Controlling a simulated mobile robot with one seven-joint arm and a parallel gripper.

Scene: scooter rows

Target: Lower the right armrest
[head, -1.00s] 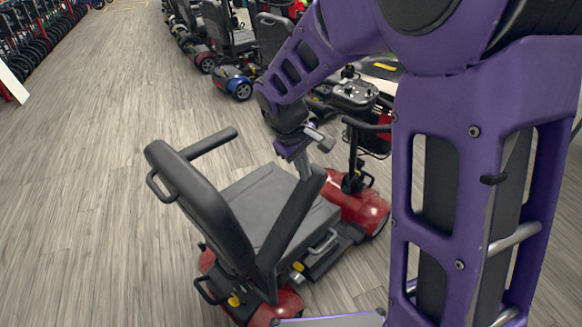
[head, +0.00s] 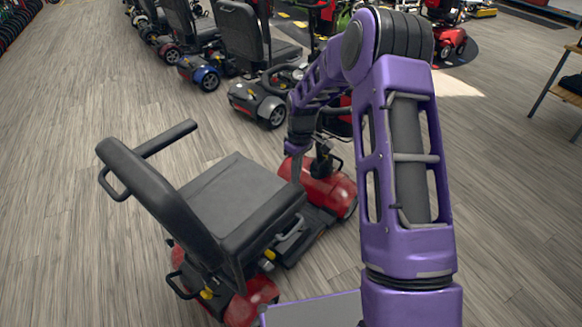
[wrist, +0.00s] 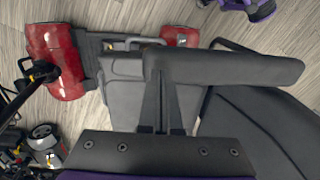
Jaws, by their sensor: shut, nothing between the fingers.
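The red scooter (head: 318,182) stands on the wood floor with a grey seat (head: 232,190) and a black backrest (head: 160,190). Its right armrest (head: 262,222), on the near side, lies low along the seat's side, roughly level. The left armrest (head: 168,138) sticks out level on the far side. My gripper (head: 296,178) is shut and empty, pointing down at the front end of the right armrest. In the wrist view the fingers (wrist: 163,80) overlap the right armrest (wrist: 240,70); whether they touch it is unclear. The fingertips are partly hard to make out.
A row of parked scooters (head: 200,75) stands behind, with a grey scooter (head: 258,100) close beyond my arm. A wooden shelf (head: 562,90) is at the right edge. Open floor lies left and right of the red scooter.

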